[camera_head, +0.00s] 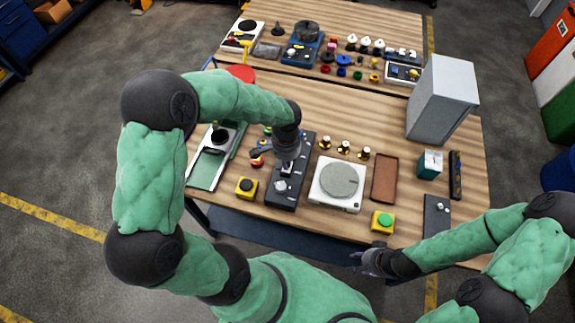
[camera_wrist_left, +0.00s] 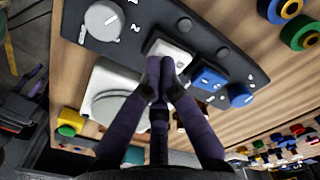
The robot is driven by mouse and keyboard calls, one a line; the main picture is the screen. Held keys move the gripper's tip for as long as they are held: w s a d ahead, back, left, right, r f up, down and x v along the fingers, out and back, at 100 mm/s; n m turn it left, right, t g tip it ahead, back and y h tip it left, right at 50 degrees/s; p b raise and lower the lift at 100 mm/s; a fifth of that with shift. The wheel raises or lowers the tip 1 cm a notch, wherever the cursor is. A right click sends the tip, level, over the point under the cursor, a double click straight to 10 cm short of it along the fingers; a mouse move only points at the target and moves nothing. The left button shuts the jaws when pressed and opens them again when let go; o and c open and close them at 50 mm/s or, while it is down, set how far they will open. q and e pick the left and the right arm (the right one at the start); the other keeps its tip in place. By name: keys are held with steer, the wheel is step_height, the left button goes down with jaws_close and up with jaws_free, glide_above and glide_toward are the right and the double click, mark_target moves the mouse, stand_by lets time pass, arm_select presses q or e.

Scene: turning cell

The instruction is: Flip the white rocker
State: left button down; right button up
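The white rocker (camera_wrist_left: 176,50) sits on a dark control panel (camera_wrist_left: 135,45), between a grey knob (camera_wrist_left: 104,20) and a blue rocker (camera_wrist_left: 208,78). My left gripper (camera_wrist_left: 161,78) has its fingertips together with nothing visible between them. The tips overlap the near edge of the white rocker in the wrist view; I cannot tell whether they touch it. In the head view, the left gripper (camera_head: 284,158) is over the dark panel (camera_head: 279,200) and hides the rocker. My right gripper (camera_head: 368,263) is off the table's front edge; its fingers are too small to read.
A turntable (camera_head: 338,181) stands right of the panel, with a brown tray (camera_head: 384,178) beyond it. A yellow box with a black button (camera_head: 246,187) is left of the panel. A yellow box with a green button (camera_head: 382,221) is near the front edge. A grey cabinet (camera_head: 441,97) stands back right.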

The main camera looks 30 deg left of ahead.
arm_select(q)
steer(key=shift+f+b, duration=0.7)
steer(key=shift+f, duration=0.15)
stand_by(0.5)
steer(key=shift+r, duration=0.15)
steer(key=shift+r+p, duration=0.5)
steer(key=shift+p, duration=0.05)
steer(key=shift+r+p, duration=2.05)
steer(key=shift+r, duration=0.9)
steer(key=shift+f, duration=0.1)
